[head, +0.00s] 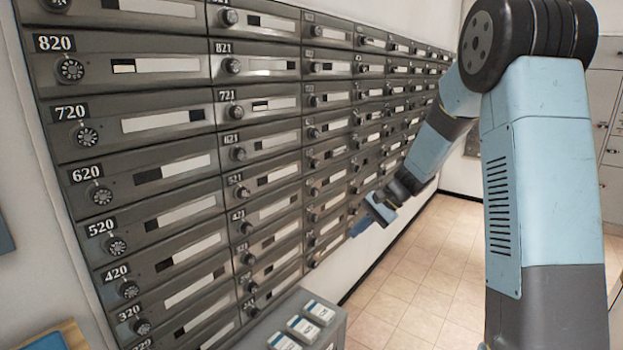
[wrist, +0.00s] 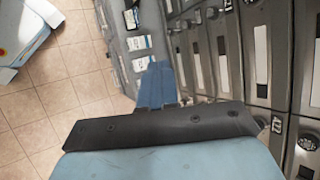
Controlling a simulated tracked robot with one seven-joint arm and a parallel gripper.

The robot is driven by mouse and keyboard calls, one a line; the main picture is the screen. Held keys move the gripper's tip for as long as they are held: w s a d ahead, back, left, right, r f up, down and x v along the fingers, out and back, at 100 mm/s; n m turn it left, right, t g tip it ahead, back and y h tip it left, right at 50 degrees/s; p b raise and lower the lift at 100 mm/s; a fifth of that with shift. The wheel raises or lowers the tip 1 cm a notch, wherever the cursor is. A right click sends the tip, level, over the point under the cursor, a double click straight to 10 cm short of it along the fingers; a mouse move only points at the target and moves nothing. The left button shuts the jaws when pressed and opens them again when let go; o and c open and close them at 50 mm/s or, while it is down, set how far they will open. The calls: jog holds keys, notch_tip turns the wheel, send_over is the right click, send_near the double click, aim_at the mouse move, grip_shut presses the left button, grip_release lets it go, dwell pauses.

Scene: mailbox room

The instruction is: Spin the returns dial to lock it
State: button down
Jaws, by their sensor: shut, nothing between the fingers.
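A wall of dark grey mailboxes (head: 165,135) fills the left and middle of the head view. Each box has a number plate, a round dial and a slot window. The dial of box 820 (head: 70,69) is at the upper left. No label reading "returns" is legible, so I cannot tell which dial is the returns dial. My gripper (head: 358,228) is near the lower far part of the mailbox wall, shut and empty. In the wrist view, its blue fingers (wrist: 157,82) are together, with a mailbox dial (wrist: 306,143) at the right. I cannot tell whether the fingers touch anything.
A grey unit (head: 340,328) with several white-and-blue labelled pieces stands low before the mailboxes; it also shows in the wrist view (wrist: 117,55). Tiled floor (head: 420,265) is clear to the right of the wall. Pale cabinets (head: 603,90) stand at the far right.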

jog(key=w+a+f+m+t+y, duration=0.15)
jog(key=w+f+m, duration=0.35)
jog(key=f, duration=1.1)
jog(key=w+f+m+t+y, duration=0.1)
jog(key=w+f+m+y, duration=0.2)
jog(key=w+f, duration=0.9)
jog(key=s+f+m, duration=0.1)
jog(key=s+f, duration=0.1)
jog(key=f, duration=0.6)
jog(key=s+f+m+t, duration=0.1)
jog(key=s+f+m, duration=0.1)
jog(key=f, duration=0.6)
jog(key=s+f+m+t, duration=0.1)
jog(key=s+f, duration=0.2)
jog(key=f, duration=0.6)
jog(key=shift+d+m+t, duration=0.15)
jog(key=shift+m+t, duration=0.1)
jog(key=shift+m, duration=0.15)
jog(key=s+a+f+m+t+h, duration=0.1)
jog(key=s+a+f+m+h, duration=0.15)
jog(key=s+f, duration=0.95)
jog(key=s+a+f+m+t+h, duration=0.1)
jog(key=s+a+f+m+t, duration=0.2)
jog(key=s+f, duration=0.9)
jog(key=w+a+f+g, duration=0.1)
jog(key=w+a+f, duration=0.3)
jog(key=w, duration=0.4)
jog(key=shift+a+m, duration=0.35)
jog(key=shift+a, duration=0.35)
